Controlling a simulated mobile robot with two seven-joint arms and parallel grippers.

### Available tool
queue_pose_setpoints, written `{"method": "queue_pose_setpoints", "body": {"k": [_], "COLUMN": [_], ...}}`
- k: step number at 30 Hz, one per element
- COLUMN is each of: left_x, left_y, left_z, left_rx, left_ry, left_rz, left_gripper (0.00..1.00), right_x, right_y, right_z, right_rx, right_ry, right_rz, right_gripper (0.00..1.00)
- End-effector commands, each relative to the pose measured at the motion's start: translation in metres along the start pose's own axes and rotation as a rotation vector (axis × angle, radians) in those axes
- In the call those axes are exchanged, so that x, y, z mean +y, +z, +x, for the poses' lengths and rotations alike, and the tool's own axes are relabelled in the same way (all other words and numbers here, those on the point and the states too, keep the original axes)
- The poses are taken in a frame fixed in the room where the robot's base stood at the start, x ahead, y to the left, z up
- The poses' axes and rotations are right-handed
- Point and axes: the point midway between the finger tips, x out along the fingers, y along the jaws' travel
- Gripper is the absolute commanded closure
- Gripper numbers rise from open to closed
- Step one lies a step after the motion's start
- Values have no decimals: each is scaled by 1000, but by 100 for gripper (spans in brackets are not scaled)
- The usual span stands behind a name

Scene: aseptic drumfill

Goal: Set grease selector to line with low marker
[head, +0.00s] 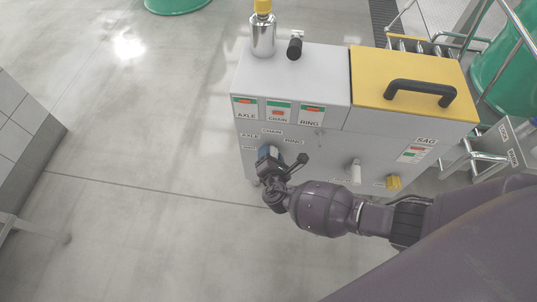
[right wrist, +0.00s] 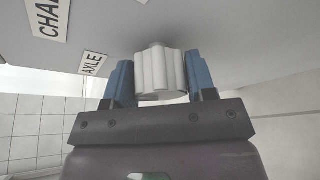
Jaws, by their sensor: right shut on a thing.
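The grease selector is a pale ribbed knob (right wrist: 160,72) on the front of the grey cabinet (head: 310,145). My right gripper (head: 268,154) is at the cabinet front, and its blue fingers (right wrist: 161,88) are shut on the knob's two sides. In the head view the gripper hides the knob. Labels AXLE (head: 249,135), CHAIN (head: 272,131) and RING (head: 293,142) sit around it. Above are three gauges: AXLE (head: 246,107), CHAIN (head: 278,111) and RING (head: 311,114). The orange marker in the CHAIN gauge sits lower than the other two. I cannot tell which label the knob points at.
A yellow lid (head: 405,72) with a black handle (head: 420,90) is on the cabinet's right part. A steel bottle (head: 263,35) stands on top. A white knob (head: 355,172) and a yellow knob (head: 393,182) are lower right. The floor at left is clear.

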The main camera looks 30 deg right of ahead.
Motion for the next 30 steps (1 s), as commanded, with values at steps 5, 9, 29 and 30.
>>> {"method": "queue_pose_setpoints", "body": {"k": [5,9,29,30], "left_x": [-2,-4,-7,-7], "left_y": [4,2,-2,-2], "left_z": [0,0,-1,-1], "left_rx": [38,67,103,103], "left_ry": [-11,-19,-29,-29], "left_rz": [-21,-30,-40,-40], "left_gripper": [57,57,57,57], "right_x": [-7,-5,-1,-1], "right_y": [-5,-4,-2,-2], "right_z": [-2,-2,-1,-1], "right_rx": [6,5,3,3], "right_ry": [53,95,174,174], "right_rz": [139,235,423,423], "right_gripper": [73,73,73,73]}}
